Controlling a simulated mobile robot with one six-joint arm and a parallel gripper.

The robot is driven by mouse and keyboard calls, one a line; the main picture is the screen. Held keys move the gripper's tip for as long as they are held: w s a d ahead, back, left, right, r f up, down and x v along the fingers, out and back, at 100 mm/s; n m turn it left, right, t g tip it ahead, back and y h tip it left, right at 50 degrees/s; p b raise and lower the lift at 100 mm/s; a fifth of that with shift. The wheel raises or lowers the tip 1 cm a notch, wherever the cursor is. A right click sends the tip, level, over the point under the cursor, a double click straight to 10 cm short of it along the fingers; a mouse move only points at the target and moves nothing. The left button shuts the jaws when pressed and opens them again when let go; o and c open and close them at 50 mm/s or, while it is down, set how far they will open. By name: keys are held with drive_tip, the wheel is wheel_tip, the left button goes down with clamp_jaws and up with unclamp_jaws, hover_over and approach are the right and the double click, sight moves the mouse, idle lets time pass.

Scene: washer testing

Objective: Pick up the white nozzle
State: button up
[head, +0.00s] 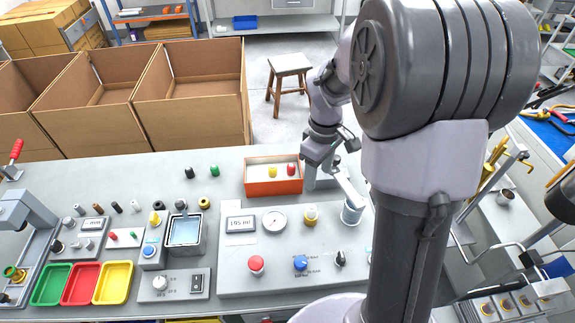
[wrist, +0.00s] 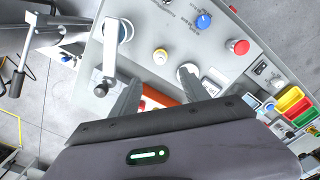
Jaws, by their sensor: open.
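A pale grey-white small cylinder (head: 78,209) stands at the left of the bench, in a row of small parts. A black piece (head: 189,172) and a green piece (head: 214,170) stand apart in the middle of the bench. My gripper (wrist: 158,90) shows in the wrist view with its two fingers apart and nothing seen between them. It is above the back of the test panel, near the orange box. In the head view its fingertips are hard to pick out.
The orange box (head: 273,187) holds yellow and red pieces. The test panel (head: 235,283) carries a gauge (head: 274,220), buttons and a clamp. Green, red and yellow trays (head: 113,283) sit at front left. Cardboard boxes (head: 190,122) stand behind the bench.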

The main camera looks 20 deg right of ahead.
drive_tip(key=b, duration=0.4)
approach(313, 207)
drive_tip(key=f, duration=0.5)
drive_tip(key=shift+s+a+f, duration=0.15)
drive_tip(key=shift+s, duration=0.05)
wheel_tip(313, 207, down, 6)
drive_tip(key=b, duration=0.3)
drive_tip(key=shift+w, duration=0.15)
drive_tip(key=shift+r, duration=0.2)
clamp_jaws()
